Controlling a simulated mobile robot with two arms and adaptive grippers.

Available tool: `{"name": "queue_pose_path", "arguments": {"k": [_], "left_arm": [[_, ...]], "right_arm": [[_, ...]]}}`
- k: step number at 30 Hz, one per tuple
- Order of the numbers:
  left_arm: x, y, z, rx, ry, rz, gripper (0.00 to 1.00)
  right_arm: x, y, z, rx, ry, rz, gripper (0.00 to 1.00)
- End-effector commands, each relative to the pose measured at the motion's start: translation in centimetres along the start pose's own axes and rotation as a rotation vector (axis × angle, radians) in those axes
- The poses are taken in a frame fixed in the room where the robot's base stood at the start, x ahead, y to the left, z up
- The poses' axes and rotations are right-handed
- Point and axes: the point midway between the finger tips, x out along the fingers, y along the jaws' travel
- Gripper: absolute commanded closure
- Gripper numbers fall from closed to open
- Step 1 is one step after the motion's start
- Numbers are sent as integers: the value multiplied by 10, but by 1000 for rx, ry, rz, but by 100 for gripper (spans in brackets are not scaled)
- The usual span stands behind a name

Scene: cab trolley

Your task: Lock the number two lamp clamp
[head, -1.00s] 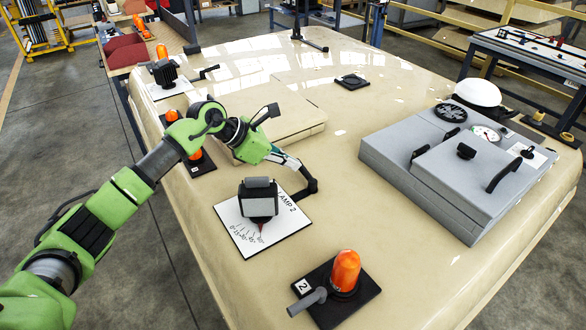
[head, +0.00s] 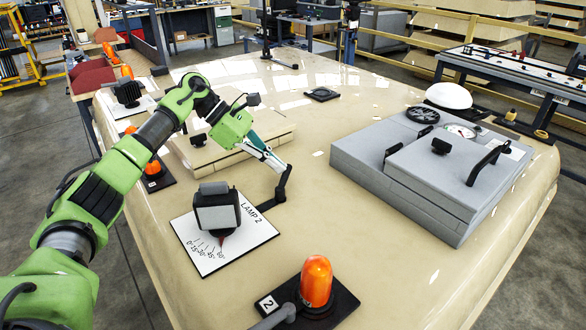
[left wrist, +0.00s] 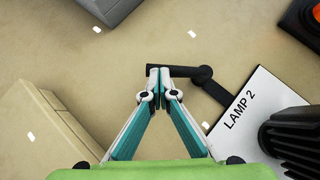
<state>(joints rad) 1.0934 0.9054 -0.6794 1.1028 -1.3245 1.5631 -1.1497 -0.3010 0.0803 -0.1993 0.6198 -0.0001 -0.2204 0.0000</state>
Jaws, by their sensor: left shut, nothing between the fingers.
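The dark boxy lamp (head: 217,208) stands on a white plate (head: 205,262) marked LAMP 2. The plate has an angle scale, and a small red pointer is near its 60 end. A black jointed clamp lever (head: 281,190) reaches from the plate's far edge. The lever also shows in the left wrist view (left wrist: 213,88), its end bar beside my fingertips. My left gripper (head: 282,170) is shut and empty at the lever's end; it also shows in the left wrist view (left wrist: 160,72). I cannot tell whether it touches the bar. My right gripper is not in view.
An orange beacon (head: 316,282) on a black base labelled 2 stands in front. A grey box (head: 400,190) with handles is to the right. A raised beige panel (head: 205,152) lies behind my gripper. Another orange beacon (head: 153,168) stands left. The beige top between lever and box is clear.

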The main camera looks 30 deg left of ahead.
Motion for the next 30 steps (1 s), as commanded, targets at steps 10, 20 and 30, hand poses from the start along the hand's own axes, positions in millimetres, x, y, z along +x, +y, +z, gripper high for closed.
{"name": "queue_pose_path", "arguments": {"k": [10,20,30], "left_arm": [[13,3,12,-4,0,6,100],[23,2,22,-4,0,5,100],[26,0,26,-5,0,6,100]], "right_arm": [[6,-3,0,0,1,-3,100],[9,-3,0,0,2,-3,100],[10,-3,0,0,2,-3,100]]}}
